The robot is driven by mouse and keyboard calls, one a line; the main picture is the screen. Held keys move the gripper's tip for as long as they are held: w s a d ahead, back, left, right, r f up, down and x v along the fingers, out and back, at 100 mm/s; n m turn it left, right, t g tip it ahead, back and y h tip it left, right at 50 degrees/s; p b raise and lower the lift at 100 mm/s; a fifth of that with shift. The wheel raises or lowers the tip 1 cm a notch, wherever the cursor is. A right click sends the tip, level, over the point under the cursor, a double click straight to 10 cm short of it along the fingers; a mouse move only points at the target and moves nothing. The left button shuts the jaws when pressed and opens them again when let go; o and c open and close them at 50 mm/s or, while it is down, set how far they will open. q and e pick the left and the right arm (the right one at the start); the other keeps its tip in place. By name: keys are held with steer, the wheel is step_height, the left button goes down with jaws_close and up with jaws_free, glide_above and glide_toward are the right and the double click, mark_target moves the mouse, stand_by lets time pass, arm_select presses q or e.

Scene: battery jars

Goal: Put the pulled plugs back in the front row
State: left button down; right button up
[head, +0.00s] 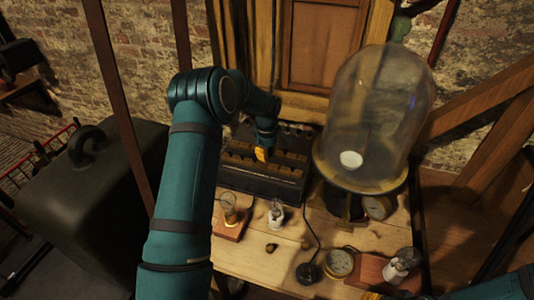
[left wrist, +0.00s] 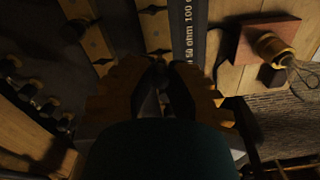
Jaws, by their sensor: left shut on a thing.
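The dark plug box (head: 262,187) stands at the back of the bench, with a light bar row along its top. The left wrist view shows its face lettered "50 ohm 100" (left wrist: 187,40) and brass blocks with holes (left wrist: 152,10). My left gripper (head: 262,154) is over the box top, its orange fingers (left wrist: 160,75) shut on a dark thing, apparently a plug, mostly hidden between them. Whether its tip is in a hole cannot be told. Dark plug knobs (left wrist: 72,30) show at left in the wrist view. Only part of my right arm shows at lower right.
A large glass bell jar (head: 375,115) stands right of the box. Small loose pieces (head: 271,247) lie between.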

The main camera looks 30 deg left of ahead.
arm_select(q)
steer(key=shift+f+b, duration=1.1)
steer(key=shift+f, duration=0.25)
stand_by(0.9)
steer(key=c, duration=1)
jaws_free()
steer(key=shift+r, duration=0.15)
